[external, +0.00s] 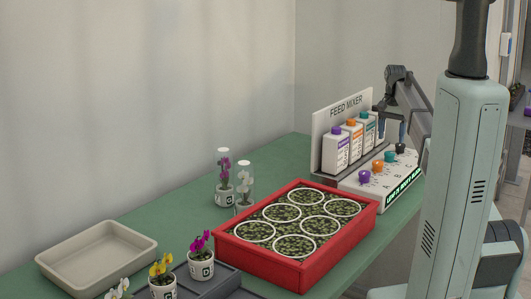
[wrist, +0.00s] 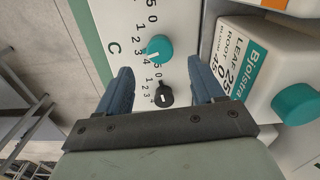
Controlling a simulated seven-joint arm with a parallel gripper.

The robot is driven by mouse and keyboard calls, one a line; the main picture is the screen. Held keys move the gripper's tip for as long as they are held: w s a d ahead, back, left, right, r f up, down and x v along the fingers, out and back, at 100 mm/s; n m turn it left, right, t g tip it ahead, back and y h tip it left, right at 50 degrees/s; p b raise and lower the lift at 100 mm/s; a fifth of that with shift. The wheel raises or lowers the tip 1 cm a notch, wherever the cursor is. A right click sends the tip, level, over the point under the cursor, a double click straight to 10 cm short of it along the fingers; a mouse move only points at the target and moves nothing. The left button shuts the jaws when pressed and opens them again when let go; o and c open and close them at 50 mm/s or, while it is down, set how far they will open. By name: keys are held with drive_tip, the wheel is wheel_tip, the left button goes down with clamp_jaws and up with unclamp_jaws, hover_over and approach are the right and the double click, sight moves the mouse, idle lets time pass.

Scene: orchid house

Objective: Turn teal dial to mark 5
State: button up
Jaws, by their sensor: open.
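The teal dial (wrist: 159,47) sits on the white panel of the feed mixer, beside the letter C and a ring of printed numbers. A pale pointer shows at its lower left in the wrist view; I cannot tell which mark it meets. In the external view the teal dial (external: 390,157) stands between the orange and black dials. My gripper (wrist: 160,66) is open and empty, pointing down over the panel. The black dial (wrist: 164,96) appears between its fingers, with the teal dial just beyond the fingertips. My gripper (external: 391,133) also shows in the external view above the dials.
A teal-capped bottle (wrist: 297,103) stands close to my right finger. Purple (external: 364,178) and orange (external: 377,165) dials share the panel, above a lit display (external: 403,186). A red tray (external: 322,268) with round pot places stands in front, left of the mixer.

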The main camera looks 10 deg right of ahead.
sight(390, 152)
drive_tip(key=shift+f, duration=2.9)
drive_tip(key=c, duration=1.1)
